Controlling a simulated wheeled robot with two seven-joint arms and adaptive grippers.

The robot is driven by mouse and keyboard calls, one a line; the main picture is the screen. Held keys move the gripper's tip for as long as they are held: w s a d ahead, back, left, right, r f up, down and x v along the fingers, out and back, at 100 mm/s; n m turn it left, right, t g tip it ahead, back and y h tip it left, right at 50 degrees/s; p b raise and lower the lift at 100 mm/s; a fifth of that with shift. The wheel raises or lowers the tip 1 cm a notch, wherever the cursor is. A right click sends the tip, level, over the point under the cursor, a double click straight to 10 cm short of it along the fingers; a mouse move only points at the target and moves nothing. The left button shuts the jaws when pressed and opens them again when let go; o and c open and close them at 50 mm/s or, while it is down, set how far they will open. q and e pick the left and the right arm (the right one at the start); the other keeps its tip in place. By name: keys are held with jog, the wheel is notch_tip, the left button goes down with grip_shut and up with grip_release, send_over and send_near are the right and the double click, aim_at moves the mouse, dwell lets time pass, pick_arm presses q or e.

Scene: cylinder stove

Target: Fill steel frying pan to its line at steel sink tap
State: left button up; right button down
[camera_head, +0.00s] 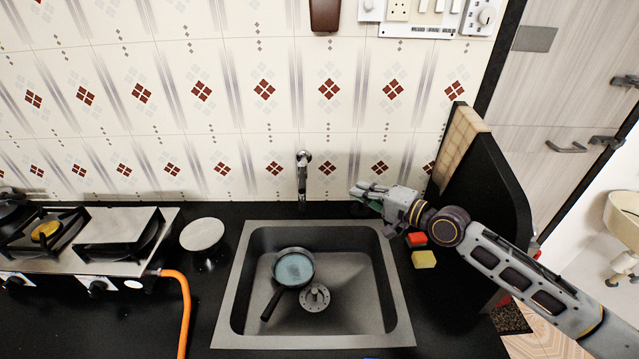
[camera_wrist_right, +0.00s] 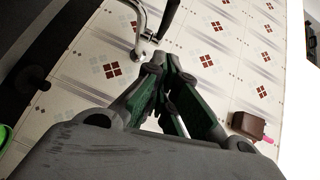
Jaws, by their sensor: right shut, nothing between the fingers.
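The frying pan (camera_head: 293,269) sits inside the steel sink (camera_head: 232,300), left of the drain, with its dark handle pointing down and left. Its inside looks pale blue, like water, but I cannot make out a line or the level. The tap (camera_head: 303,172) stands at the back of the sink, above the pan in the picture; no stream shows. It also appears in the wrist view (camera_wrist_right: 146,42). My right gripper (camera_head: 358,190) is shut and empty, to the right of the tap and apart from it. My left gripper is out of view.
A gas stove (camera_head: 90,245) with an orange hose (camera_head: 186,305) is at left. A white round-topped item (camera_head: 202,234) stands between stove and sink. A red block (camera_head: 417,239) and yellow sponge (camera_head: 424,259) lie right of the sink. A black partition (camera_head: 480,165) rises at right.

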jog(key=shift+w+a, duration=0.1)
jog(key=shift+w, duration=0.05)
dwell(0.3)
jog(key=p, duration=0.4)
send_near(302, 177)
jog(key=shift+w+a+f, duration=0.25)
jog(key=shift+w+a, duration=0.15)
jog(key=shift+w, duration=0.3)
jog(key=shift+w+a+f, duration=0.3)
jog(key=shift+w+a, duration=0.1)
jog(key=shift+w, duration=0.3)
jog(key=shift+w+a+f, duration=0.25)
jog(key=shift+w+a, duration=0.1)
jog(key=shift+w, duration=0.35)
jog(key=shift+a, duration=0.1)
jog(key=shift+s+a+f, duration=0.1)
jog(key=shift+s+a, duration=0.2)
jog(key=shift+a, duration=0.35)
